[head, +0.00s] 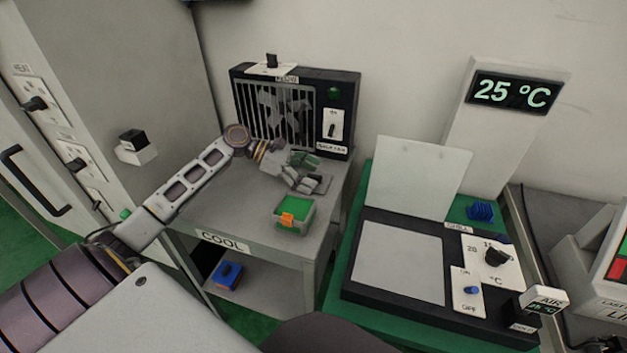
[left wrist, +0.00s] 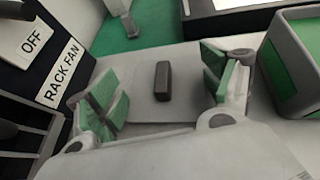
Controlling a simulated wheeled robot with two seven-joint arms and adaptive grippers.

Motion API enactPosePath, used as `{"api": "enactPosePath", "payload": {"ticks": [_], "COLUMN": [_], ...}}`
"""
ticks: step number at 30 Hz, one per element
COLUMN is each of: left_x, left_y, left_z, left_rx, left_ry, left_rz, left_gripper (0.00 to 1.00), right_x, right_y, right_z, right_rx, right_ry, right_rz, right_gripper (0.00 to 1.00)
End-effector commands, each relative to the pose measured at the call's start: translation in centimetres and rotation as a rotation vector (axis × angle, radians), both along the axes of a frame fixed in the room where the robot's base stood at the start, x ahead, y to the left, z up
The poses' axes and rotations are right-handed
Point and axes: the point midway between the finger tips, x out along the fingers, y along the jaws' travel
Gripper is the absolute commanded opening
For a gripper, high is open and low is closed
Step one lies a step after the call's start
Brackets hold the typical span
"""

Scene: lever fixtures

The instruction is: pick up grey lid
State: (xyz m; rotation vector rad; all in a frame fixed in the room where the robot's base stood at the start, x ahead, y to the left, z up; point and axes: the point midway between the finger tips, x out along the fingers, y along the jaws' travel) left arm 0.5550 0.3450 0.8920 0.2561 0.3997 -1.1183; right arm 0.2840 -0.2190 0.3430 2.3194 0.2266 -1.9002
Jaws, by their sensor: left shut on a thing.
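The grey lid (left wrist: 146,103) is a flat square plate with a dark upright handle (left wrist: 162,82) in its middle. In the head view part of the lid (head: 323,184) shows beside my left gripper (head: 305,172), over the grey cart. My left gripper, also in the left wrist view (left wrist: 168,92), is shut on the lid, with its green-padded fingers at two opposite sides. I cannot tell whether the lid touches the cart top. A grey box with a green inside and an orange front tab (head: 288,219) stands open just in front. My right gripper is not in view.
The cart (head: 205,205) is labelled COOL. A black rack fan unit (head: 350,100) stands behind my left gripper. A blue box (head: 227,274) sits on the lower shelf. To the right is a black chill plate unit (head: 400,263) with a raised pale cover.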

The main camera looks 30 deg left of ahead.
Motion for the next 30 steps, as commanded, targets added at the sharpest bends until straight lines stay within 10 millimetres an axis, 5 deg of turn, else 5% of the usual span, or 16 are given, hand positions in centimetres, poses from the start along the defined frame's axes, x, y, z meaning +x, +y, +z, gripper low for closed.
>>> {"api": "enactPosePath", "payload": {"ticks": [11,30], "left_x": [0.0,0.0], "left_y": [0.0,0.0], "left_z": [1.0,8.5], "left_rx": [0.000,0.001], "left_ry": [-0.001,-0.003], "left_rz": [0.000,0.000], "left_gripper": [0.58,0.58], "right_x": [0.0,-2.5], "right_y": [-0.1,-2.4], "right_z": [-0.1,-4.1], "right_rx": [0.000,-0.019], "right_ry": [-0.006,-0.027], "right_rz": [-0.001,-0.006], "right_gripper": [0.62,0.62]}}
